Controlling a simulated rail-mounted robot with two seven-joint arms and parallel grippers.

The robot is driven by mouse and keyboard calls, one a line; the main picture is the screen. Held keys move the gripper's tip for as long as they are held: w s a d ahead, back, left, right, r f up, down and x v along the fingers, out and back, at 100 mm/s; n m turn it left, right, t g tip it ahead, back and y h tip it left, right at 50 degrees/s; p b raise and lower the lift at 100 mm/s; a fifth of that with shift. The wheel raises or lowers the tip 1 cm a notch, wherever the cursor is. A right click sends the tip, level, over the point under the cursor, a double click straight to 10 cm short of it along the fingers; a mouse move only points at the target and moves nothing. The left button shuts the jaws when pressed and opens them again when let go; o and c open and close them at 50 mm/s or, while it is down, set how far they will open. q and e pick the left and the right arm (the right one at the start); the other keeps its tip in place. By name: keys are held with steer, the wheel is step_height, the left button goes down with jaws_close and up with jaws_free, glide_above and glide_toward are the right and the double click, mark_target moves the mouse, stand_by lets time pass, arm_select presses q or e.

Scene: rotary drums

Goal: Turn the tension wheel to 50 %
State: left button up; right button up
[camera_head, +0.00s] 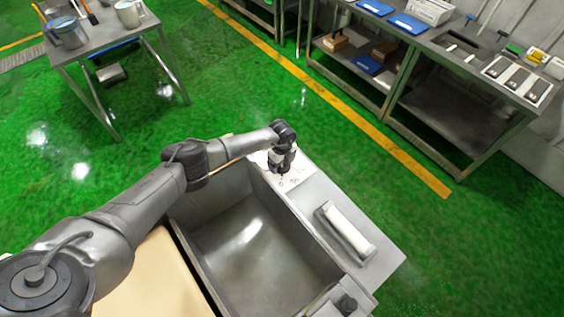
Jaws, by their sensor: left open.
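My left gripper (282,170) is open and points down over a white marked plate (297,180) on the top edge of a steel basin. The plate carries small dark marks that look like a scale, too small to read fully. The tension wheel cannot be made out; the gripper and wrist cover part of the plate, so a wheel there would be hidden. I cannot tell whether the fingers touch anything. My right gripper is not in view.
The steel basin (243,262) is open and empty-looking. A white roller or bar (347,231) lies in a recess on its right rim. A dark knob (347,303) sits near the bottom. Workbenches (118,42) stand further back; the green floor between is clear.

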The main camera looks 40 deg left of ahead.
arm_select(q)
steer(key=shift+f, duration=0.1)
steer(key=c, duration=0.9)
